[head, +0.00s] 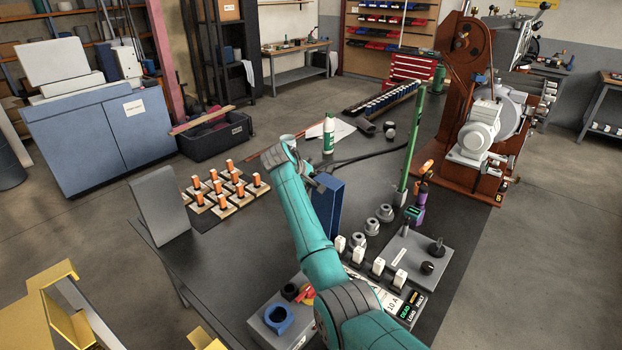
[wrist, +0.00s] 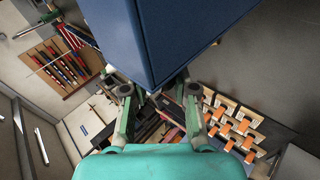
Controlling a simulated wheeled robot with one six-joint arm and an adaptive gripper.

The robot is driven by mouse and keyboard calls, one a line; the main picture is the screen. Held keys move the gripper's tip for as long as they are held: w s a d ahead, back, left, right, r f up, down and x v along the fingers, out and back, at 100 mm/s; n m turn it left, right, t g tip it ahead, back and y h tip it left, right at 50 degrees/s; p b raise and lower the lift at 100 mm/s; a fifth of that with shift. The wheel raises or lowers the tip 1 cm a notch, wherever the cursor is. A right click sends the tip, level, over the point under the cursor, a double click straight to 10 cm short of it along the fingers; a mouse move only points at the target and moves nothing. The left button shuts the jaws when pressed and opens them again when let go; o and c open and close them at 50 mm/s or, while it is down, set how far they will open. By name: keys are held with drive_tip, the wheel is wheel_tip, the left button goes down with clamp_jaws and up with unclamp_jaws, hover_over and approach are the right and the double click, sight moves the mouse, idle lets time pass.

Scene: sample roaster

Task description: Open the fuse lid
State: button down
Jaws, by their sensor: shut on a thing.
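A tall blue box (head: 328,205) stands upright over the dark table, beside my arm. It fills the top of the wrist view (wrist: 165,40), where a seam runs down one face. My gripper (wrist: 157,92) has its fingers on either side of the box's lower corner and is shut on it. In the head view my gripper (head: 312,180) is at the box's upper left, partly hidden by my arm. I cannot tell whether this box is the fuse lid or carries it. No clearly separate lid or hinge shows.
Several orange-topped wooden blocks (head: 227,187) lie at the left. White-capped pieces (head: 378,266), a grey plate (head: 412,257) and a green rod (head: 412,140) are to the right. A grey box with a blue ring (head: 278,318) is in front. A white-and-green bottle (head: 328,135) stands behind.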

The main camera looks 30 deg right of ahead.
drive_tip(key=shift+f, duration=0.15)
drive_tip(key=c, duration=0.9)
unclamp_jaws()
drive_tip(key=shift+c, duration=0.2)
drive_tip(key=v, duration=1.2)
drive_tip(key=shift+c, duration=0.2)
